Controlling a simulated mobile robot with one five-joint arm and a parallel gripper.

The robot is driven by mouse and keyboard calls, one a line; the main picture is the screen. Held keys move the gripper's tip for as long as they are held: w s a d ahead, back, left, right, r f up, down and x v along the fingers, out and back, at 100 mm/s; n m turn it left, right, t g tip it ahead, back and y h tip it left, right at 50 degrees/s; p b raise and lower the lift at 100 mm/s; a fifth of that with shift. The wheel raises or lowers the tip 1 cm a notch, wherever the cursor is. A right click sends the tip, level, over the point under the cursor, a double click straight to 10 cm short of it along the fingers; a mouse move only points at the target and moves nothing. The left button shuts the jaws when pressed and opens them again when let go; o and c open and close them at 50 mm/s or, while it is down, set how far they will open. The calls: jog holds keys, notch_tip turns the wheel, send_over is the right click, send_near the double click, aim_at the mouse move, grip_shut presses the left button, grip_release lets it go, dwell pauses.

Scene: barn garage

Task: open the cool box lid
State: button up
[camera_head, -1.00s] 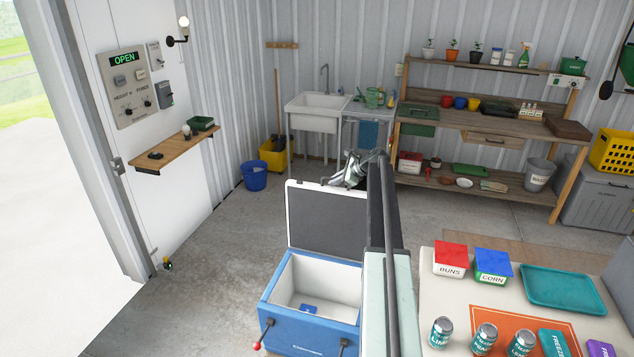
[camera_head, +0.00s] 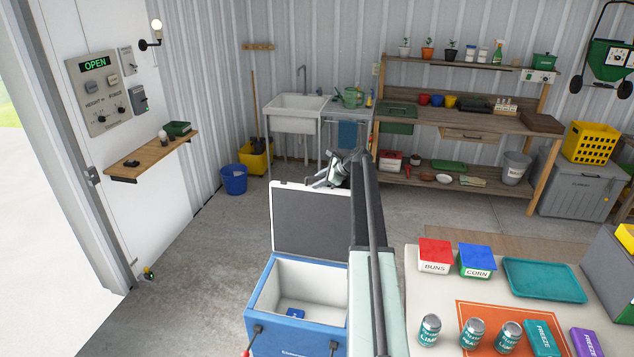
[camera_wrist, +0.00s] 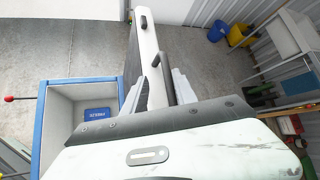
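The cool box (camera_head: 300,341) is blue with a white inside and stands on the floor in front of me. Its lid (camera_head: 305,215) is raised, standing roughly upright at the back with its dark inner face showing. My gripper (camera_head: 340,172) is by the lid's upper edge, partly hidden by my arm in the head view. In the wrist view, the grey fingertips of my gripper (camera_wrist: 158,90) are spread apart, one on each side of the lid's white edge (camera_wrist: 147,50). I cannot tell whether they touch it. A small blue pack (camera_wrist: 97,115) lies inside the cool box.
A table (camera_head: 430,285) with cans, tubs and a teal tray (camera_head: 543,280) stands at the right. A blue bucket (camera_head: 233,180), a yellow mop bucket (camera_head: 256,157) and a sink (camera_head: 296,112) are behind. The floor left of the cool box is clear.

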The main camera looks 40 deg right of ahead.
jog(key=p+v, duration=0.5)
jog(key=v, duration=0.2)
jog(key=shift+s+r, duration=0.25)
